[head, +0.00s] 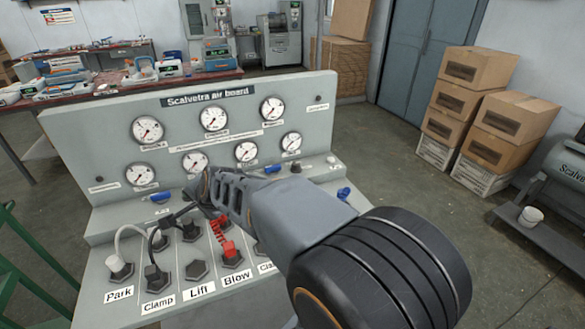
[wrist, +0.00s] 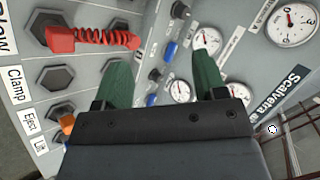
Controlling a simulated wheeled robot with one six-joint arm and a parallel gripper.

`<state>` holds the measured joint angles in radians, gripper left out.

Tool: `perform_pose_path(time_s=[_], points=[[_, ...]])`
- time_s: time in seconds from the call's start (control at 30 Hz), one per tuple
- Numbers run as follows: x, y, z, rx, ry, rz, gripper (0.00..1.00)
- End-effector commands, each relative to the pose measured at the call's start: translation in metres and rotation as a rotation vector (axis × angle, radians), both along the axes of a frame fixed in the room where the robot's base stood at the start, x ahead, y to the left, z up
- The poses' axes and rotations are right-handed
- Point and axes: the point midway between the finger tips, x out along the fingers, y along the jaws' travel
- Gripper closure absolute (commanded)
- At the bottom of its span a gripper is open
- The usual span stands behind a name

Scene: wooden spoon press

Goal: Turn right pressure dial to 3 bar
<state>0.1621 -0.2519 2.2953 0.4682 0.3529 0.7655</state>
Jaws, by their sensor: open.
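The grey air board (head: 75,140) carries two rows of round white gauges; one upper right gauge (head: 273,109) and one lower right gauge (head: 291,142) show in the head view. A small dark knob (head: 296,168) sits on the ledge below them. I cannot tell which control is the right pressure dial, and the gauge readings are too small to read. In the wrist view, my gripper (wrist: 160,72) is open, with its green fingers apart and nothing held between them. My arm hides the gripper's fingers in the head view.
A red coiled hose (head: 217,229) rises from the Blow socket, close to my arm; it also shows in the wrist view (wrist: 105,38). Black and white hoses stand near Park and Clamp. Blue levers (head: 160,197) line the ledge. Stacked boxes (head: 474,68) stand at right.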

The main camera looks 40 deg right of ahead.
Motion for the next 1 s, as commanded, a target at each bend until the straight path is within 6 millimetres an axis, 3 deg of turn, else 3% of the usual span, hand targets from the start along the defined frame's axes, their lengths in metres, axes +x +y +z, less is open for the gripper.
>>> perform_pose_path(time_s=[0.03, 0.1, 0.2, 0.3, 0.4, 0.53, 0.7, 1.0], points=[[0.026, -0.028, -0.012, 0.149, -0.069, -0.228, 0.35], [0.054, -0.07, -0.016, 0.363, -0.189, -0.545, 0.35], [0.077, -0.135, -0.028, 0.644, -0.381, -0.955, 0.35], [0.082, -0.195, -0.044, 0.881, -0.587, -1.297, 0.35], [0.074, -0.242, -0.062, 1.062, -0.79, -1.559, 0.35], [0.059, -0.283, -0.081, 1.211, -1.013, -1.777, 0.35], [0.047, -0.309, -0.095, 1.3, -1.177, -1.901, 0.35], [0.061, -0.352, -0.114, 1.315, -1.209, -1.923, 0.35]])
